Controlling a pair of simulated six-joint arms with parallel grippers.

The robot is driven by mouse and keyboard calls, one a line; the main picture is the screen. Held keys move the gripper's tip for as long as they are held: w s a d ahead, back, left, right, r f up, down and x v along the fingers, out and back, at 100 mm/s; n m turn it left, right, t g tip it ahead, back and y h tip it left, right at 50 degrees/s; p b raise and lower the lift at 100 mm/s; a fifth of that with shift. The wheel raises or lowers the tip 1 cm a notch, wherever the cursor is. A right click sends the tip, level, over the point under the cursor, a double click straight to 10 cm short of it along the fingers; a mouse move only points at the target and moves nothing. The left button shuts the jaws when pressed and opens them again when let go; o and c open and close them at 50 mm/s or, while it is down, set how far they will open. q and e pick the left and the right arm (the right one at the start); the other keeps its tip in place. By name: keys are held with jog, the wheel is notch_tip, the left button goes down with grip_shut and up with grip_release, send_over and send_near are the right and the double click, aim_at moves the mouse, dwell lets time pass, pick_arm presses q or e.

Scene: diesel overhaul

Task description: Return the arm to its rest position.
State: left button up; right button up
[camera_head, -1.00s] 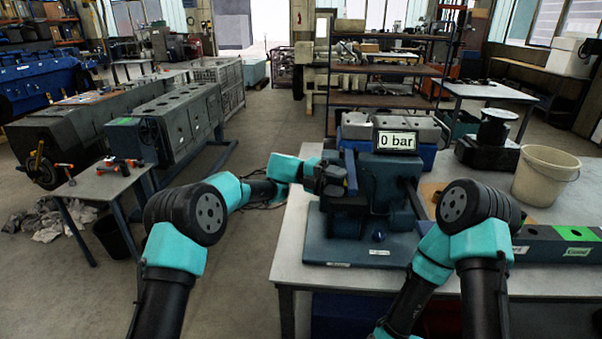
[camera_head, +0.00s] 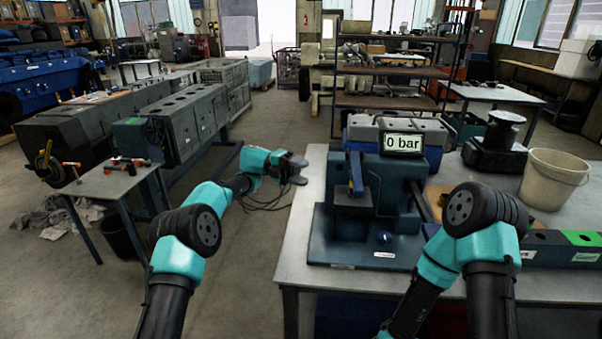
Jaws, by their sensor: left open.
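My left arm comes in from the left, and its gripper (camera_head: 300,170) is open and empty. It points right, beside the left edge of the workbench and just left of the blue test machine. The blue test machine (camera_head: 405,180) stands on the bench with a display (camera_head: 402,143) reading "0 bar" and a blue lever (camera_head: 355,172) at its front. The gripper appears apart from the machine. My right arm reaches down at the lower right, and its gripper is not in view.
The grey workbench (camera_head: 300,255) carries a cream bucket (camera_head: 553,180), a dark pedestal (camera_head: 492,150) and a dark box row (camera_head: 560,248) with a green label. At left stand a small table (camera_head: 100,186) with red-handled tools and engine blocks (camera_head: 180,125).

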pick_arm(q)
jog(key=w+a+f+n+t+h, duration=0.2)
jog(key=w+a+f+n+t, duration=0.15)
jog(key=f+n+t, duration=0.4)
jog(key=w+a+f+n+t+h, duration=0.3)
jog(key=w+f+n+t, duration=0.15)
jog(key=n+t, duration=0.6)
jog(key=s+a+f+n+t+y, duration=0.2)
jog(key=s+a+f+n+y, duration=0.25)
jog(key=f+n, duration=0.45)
jog(key=s+a+f+n+t+y, duration=0.1)
jog(key=s+a+f+n+y, duration=0.45)
jog(key=f, duration=0.55)
jog(key=s+a+f+n+g+y, duration=0.25)
jog(key=s+f+n, duration=0.2)
jog(key=s, duration=0.25)
jog(key=s+a+f+n+g+y, duration=0.2)
jog(key=s+a+f+n, duration=0.1)
jog(key=s+f, duration=0.3)
jog(key=s+a+f+n+g+y, duration=0.1)
jog(key=s+n+g, duration=0.1)
jog(key=s, duration=1)
jog(key=s+a+f+n+g, duration=0.1)
jog(key=s+g, duration=0.3)
jog(key=s, duration=0.8)
jog(key=shift+a+n+y, duration=0.35)
jog(key=shift+a+n, duration=0.35)
jog(key=shift+a, duration=0.1)
